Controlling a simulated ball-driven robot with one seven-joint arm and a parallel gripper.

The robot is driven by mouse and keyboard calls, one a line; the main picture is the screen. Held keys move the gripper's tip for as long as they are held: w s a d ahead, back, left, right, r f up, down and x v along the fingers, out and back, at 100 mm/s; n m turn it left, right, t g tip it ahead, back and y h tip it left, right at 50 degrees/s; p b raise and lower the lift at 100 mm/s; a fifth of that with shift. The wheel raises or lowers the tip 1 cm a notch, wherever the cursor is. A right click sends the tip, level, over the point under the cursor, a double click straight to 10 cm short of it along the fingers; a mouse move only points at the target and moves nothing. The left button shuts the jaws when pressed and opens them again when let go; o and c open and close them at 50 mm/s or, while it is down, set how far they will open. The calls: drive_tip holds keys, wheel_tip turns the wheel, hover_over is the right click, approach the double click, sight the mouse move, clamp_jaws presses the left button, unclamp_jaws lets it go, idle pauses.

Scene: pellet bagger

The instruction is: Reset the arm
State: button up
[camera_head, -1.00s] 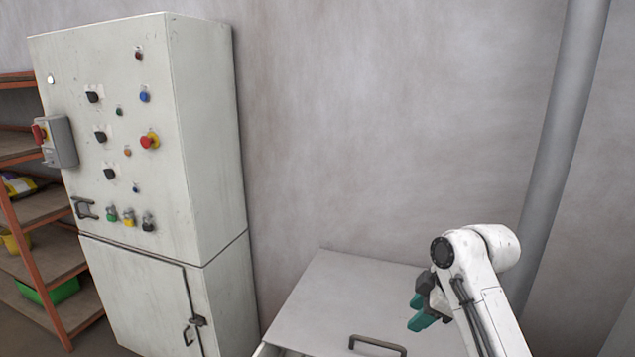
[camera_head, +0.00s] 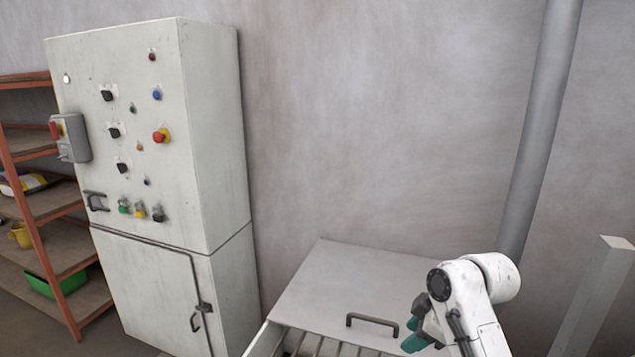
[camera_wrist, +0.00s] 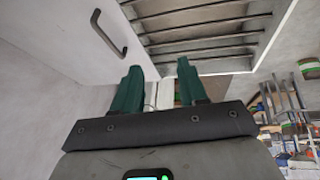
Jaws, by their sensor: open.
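My gripper (camera_head: 418,338) is at the lower right of the head view, in front of the grey metal lid with a dark handle. Its green fingers also show in the wrist view (camera_wrist: 158,82), spread apart with nothing between them. My white arm bends over just behind the gripper. The fingers look clear of the lid handle (camera_head: 372,324), though the exact gap cannot be told.
A tall grey control cabinet (camera_head: 215,150) with buttons and switches stands at left. An orange shelf (camera_head: 62,215) is beyond it. The lidded box (camera_head: 345,285) has a slatted opening (camera_wrist: 200,30). A pipe (camera_head: 540,130) and a pale post (camera_head: 595,295) are at right.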

drive_tip(key=s+a+f+m, duration=0.1)
drive_tip(key=s+f+m, duration=0.3)
drive_tip(key=s+f, duration=0.35)
drive_tip(key=s+d+f+m+h, duration=0.1)
drive_tip(key=s+d+f+m, duration=0.15)
drive_tip(key=s, duration=0.45)
drive_tip(key=s+d+f+m+t+h, duration=0.1)
drive_tip(key=s+d+m, duration=0.15)
drive_tip(key=s, duration=0.55)
drive_tip(key=s+d+f+m+h, duration=0.1)
drive_tip(key=s+d+m+h, duration=0.1)
drive_tip(key=s+m, duration=0.35)
drive_tip(key=s+d+f+g+b, duration=0.2)
drive_tip(key=s+f+g+b, duration=0.1)
drive_tip(key=s+f+b, duration=0.7)
drive_tip(key=s+f+n, duration=0.1)
drive_tip(key=s+f, duration=0.2)
drive_tip(key=f, duration=0.3)
drive_tip(key=shift+s+g, duration=0.2)
drive_tip(key=shift+g, duration=0.2)
